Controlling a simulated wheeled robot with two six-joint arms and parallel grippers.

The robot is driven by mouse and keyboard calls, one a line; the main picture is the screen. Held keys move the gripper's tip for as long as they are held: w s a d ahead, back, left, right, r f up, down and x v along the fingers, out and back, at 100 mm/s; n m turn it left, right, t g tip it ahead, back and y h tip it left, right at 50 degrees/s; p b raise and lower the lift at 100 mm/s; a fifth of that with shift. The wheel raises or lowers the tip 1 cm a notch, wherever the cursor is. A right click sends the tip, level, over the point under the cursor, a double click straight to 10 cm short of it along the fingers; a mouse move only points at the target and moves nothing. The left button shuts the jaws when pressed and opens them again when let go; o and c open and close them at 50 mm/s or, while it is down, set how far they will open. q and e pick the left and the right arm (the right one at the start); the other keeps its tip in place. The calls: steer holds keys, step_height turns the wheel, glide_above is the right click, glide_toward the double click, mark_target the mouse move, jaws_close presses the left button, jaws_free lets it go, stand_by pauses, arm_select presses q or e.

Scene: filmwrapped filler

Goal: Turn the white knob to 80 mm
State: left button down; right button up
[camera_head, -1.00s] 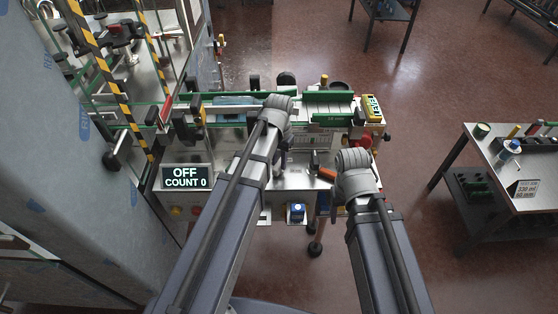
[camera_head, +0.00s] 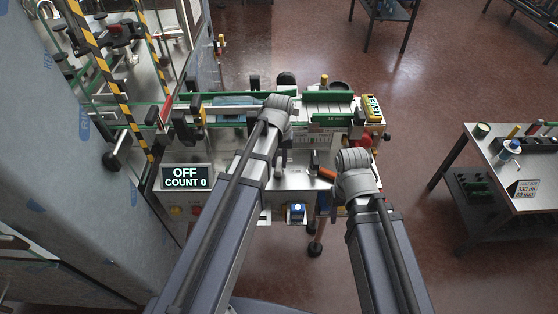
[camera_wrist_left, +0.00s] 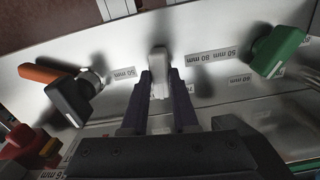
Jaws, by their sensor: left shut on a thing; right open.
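The white knob (camera_wrist_left: 158,62) stands on a metal panel in the left wrist view, between the dark fingers of my left gripper (camera_wrist_left: 161,84). The fingers are shut on it, and it points nearly straight up the picture. Printed mm labels (camera_wrist_left: 211,58) lie on both sides of it; they are upside down and the figures are hard to read surely. In the head view my left gripper (camera_head: 280,160) reaches down over the machine's front panel, largely hidden by its own wrist. My right gripper (camera_head: 338,192) is open at the panel's right, its fingers mostly hidden.
A green knob (camera_wrist_left: 279,51) stands to the right in the left wrist view. A dark knob (camera_wrist_left: 73,98) and an orange lever (camera_wrist_left: 43,74) are to the left. The display (camera_head: 186,178) reads OFF, COUNT 0. A side table (camera_head: 520,200) stands at the right.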

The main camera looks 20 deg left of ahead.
arm_select(q)
steer(key=n, duration=0.5)
steer(key=shift+n, duration=0.3)
steer(key=n, duration=0.4)
steer(key=shift+n, duration=0.3)
steer(key=n, duration=0.4)
steer(key=shift+n, duration=2.4)
steer(key=c, duration=0.7)
jaws_free()
